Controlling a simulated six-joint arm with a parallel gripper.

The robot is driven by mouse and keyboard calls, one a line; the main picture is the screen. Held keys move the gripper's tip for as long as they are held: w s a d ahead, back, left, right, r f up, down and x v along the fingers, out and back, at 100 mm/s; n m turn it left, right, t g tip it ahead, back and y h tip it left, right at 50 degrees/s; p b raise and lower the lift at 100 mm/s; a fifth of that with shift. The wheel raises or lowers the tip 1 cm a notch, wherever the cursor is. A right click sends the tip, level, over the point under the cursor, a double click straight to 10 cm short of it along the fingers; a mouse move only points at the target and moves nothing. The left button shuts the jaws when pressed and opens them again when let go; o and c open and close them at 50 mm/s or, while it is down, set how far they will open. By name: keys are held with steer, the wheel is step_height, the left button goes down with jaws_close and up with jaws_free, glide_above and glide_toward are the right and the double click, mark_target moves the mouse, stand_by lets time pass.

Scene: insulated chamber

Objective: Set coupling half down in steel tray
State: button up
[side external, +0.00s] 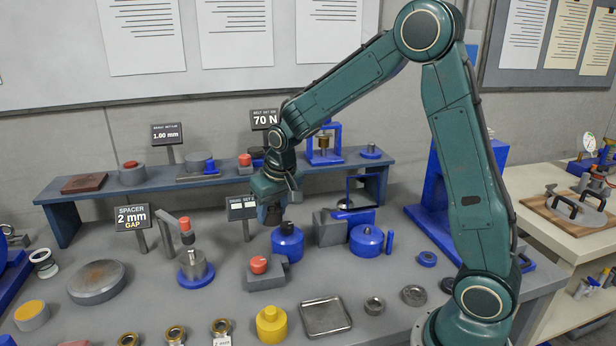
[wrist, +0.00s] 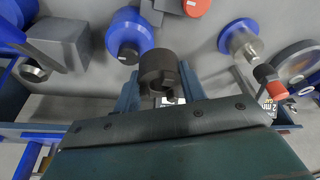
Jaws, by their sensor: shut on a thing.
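My gripper (side external: 271,212) hangs above the bench, over the area of a blue round pot. In the wrist view my gripper (wrist: 160,84) is shut on a dark, short cylinder, the coupling half (wrist: 158,62), held between its two blue-grey fingers. In the side view the coupling half is mostly hidden by the fingers and hard to make out. The steel tray (side external: 326,317) is a shallow, square, shiny tray near the front of the bench, below and to the right of my gripper. It looks empty. I cannot make out the tray in the wrist view.
A blue pot (side external: 288,243) stands close under my gripper. A grey block with a red knob (side external: 259,266) and a yellow pot (side external: 271,324) stand left of the tray. A raised blue shelf (side external: 225,178) runs behind.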

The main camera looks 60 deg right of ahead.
steer(key=s+a+f+n+y, duration=0.15)
steer(key=a+n, duration=0.25)
steer(key=a, duration=0.4)
steer(key=n+g+y, duration=0.2)
steer(key=n+g, duration=0.4)
steer(key=n, duration=2.1)
glide_above(325, 320)
steer(key=f, duration=0.2)
steer(key=shift+w+d+f, duration=0.35)
steer(key=shift+d+f, duration=0.05)
steer(key=shift+f, duration=0.15)
steer(key=shift+f, duration=3.4)
steer(key=shift+f, duration=0.6)
steer(key=o, duration=1.4)
steer(key=shift+r, duration=0.1)
